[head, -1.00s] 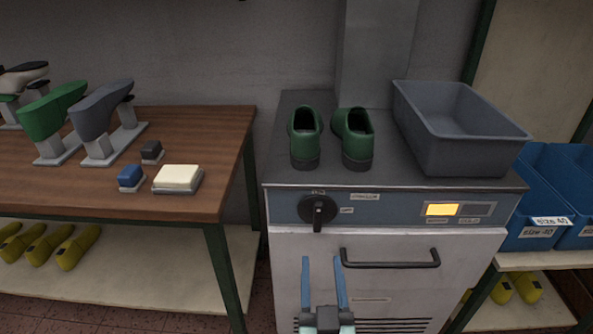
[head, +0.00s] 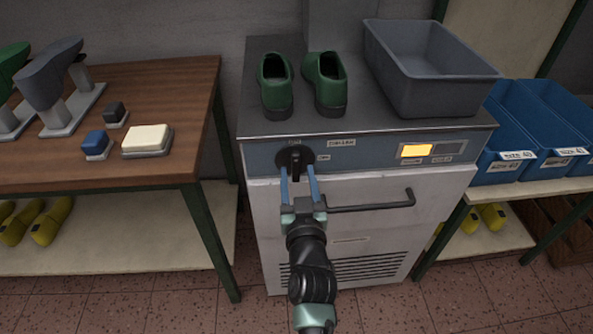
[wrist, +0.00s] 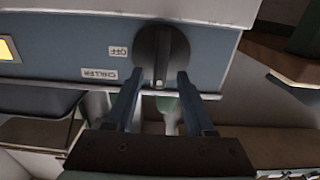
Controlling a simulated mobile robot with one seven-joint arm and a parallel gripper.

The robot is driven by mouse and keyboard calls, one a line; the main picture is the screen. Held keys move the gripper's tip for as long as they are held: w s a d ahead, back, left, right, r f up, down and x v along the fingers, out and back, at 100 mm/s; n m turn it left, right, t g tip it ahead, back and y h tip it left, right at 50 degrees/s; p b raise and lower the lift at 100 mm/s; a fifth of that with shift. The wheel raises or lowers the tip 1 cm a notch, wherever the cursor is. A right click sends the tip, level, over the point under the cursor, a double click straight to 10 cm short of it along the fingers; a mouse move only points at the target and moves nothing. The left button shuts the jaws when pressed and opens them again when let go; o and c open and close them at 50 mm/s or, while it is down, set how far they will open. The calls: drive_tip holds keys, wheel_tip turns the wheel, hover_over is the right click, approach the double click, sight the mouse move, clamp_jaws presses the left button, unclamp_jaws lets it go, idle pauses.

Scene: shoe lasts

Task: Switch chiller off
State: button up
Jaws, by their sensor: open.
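The chiller (head: 360,235) is a pale cabinet with a blue-grey panel. Its black round knob (head: 295,157) has a raised grip bar, upright in the head view. In the wrist view, which is upside down, the knob (wrist: 160,50) has a white mark at its lower end, and an OFF label (wrist: 118,51) sits beside it. The left panel window (head: 417,150) glows amber; the right one (head: 449,147) is dark. My gripper (head: 297,170) is open and empty, its two blue fingers pointing at the knob, one either side of the grip bar's line. Contact cannot be told.
A bar handle (head: 370,205) juts out below the panel, right of my gripper. Green shoes (head: 328,90) and a grey bin (head: 440,95) stand on top. A wooden table (head: 190,95) is at left; blue bins (head: 550,110) are at right.

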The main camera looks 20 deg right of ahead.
sight(296, 167)
drive_tip(key=shift+x, duration=1.35)
clamp_jaws()
